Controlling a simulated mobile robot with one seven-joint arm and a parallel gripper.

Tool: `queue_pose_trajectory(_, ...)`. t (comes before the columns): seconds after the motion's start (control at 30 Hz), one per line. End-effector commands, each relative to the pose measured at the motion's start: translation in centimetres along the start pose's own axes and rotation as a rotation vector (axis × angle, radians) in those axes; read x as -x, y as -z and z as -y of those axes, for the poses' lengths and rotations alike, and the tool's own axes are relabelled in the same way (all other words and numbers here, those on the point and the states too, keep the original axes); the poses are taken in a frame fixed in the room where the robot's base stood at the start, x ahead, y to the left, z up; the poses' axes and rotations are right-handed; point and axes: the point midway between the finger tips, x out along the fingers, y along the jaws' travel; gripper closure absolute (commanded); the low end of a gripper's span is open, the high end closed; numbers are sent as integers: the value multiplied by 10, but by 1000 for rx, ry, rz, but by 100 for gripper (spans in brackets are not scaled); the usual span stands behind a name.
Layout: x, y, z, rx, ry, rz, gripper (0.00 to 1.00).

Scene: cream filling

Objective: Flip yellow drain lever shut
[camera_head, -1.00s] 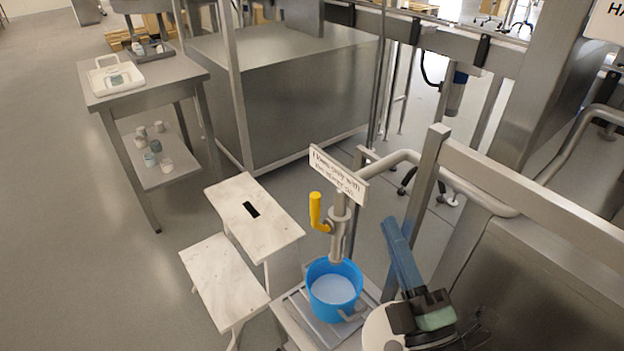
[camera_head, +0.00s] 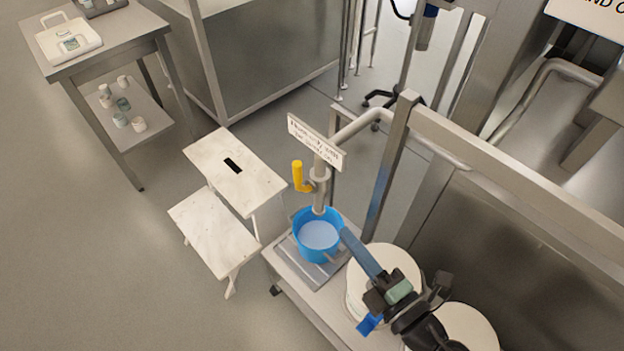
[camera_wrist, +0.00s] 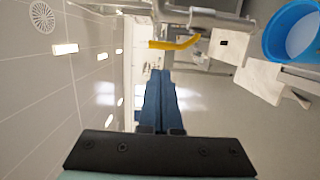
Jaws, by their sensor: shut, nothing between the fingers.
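The yellow drain lever (camera_head: 301,177) stands upright on the left side of a grey drain pipe (camera_head: 320,191) in the head view. It also shows near the top middle of the wrist view (camera_wrist: 176,43), where up in the room points left. My gripper (camera_head: 345,236) has long blue fingers, shut and empty. In the head view their tips overlap the right rim of the blue bucket (camera_head: 318,248), below and right of the lever. In the wrist view the fingertips (camera_wrist: 160,72) are just below the lever, with no visible contact. The bucket holds pale liquid under the pipe.
A white sign (camera_head: 316,141) hangs just above the lever. A white step stool (camera_head: 212,232) stands left of the bucket. White-topped tubs (camera_head: 386,266) stand by my arm. A steel frame post (camera_head: 388,165) rises right of the pipe.

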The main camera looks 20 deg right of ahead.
Motion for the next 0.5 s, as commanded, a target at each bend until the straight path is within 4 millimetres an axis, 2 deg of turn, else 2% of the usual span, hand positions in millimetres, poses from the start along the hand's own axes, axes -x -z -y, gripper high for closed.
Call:
queue_pose_trajectory(0.17,-15,0,-1,-1,-2,-1,100)
queue_pose_trajectory(0.5,-85,0,-1,1,-3,-3,100)
